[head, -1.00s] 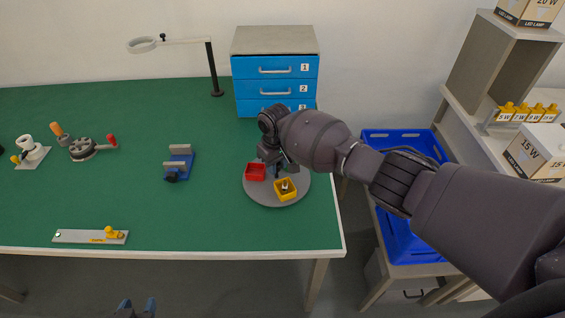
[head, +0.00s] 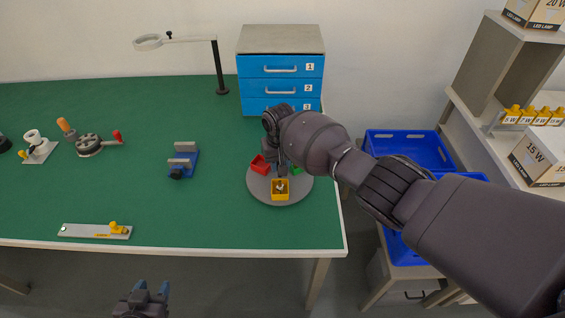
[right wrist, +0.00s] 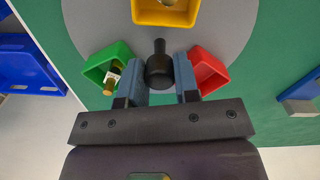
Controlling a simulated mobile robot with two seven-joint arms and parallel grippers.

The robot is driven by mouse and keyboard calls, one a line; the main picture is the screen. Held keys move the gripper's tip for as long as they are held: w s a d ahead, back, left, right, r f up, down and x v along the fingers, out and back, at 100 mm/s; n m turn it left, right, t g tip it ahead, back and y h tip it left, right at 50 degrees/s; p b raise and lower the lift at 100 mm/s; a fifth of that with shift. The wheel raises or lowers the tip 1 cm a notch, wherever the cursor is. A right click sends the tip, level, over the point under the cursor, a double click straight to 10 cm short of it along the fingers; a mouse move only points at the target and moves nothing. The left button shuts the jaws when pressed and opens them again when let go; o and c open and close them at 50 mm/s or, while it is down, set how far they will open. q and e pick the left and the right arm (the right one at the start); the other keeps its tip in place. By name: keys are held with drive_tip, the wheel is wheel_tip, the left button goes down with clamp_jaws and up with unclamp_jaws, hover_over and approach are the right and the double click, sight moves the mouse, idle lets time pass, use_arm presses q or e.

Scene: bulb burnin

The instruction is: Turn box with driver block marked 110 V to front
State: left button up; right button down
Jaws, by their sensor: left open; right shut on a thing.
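A grey round turntable (head: 262,196) at the table's right front carries three boxes. The yellow box (head: 280,196) is at the front and holds a small object. The red box (head: 259,165) is at the back left; the green box (head: 297,170) at the right is mostly hidden by my arm. In the right wrist view, the green box (right wrist: 99,60) holds a brass-coloured piece (right wrist: 110,82) with a white label, too small to read. My right gripper (right wrist: 158,62) is shut on the black centre knob (right wrist: 159,70). My left gripper (head: 152,288) is open and empty, below the table's front edge.
A blue drawer cabinet (head: 281,67) stands behind the turntable. A blue vise (head: 183,160) is to its left; a ruler-like plate (head: 85,231) lies near the front edge. Blue crates (head: 410,148) stand to the right. The green table between vise and turntable is clear.

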idle(0.5)
drive_tip(key=c, duration=0.8)
unclamp_jaws()
drive_tip(key=shift+c, duration=0.2)
wheel_tip(320, 180, up, 11)
drive_tip(key=p, duration=0.1)
drive_tip(key=shift+p, duration=0.35)
drive_tip(key=shift+f, duration=0.1)
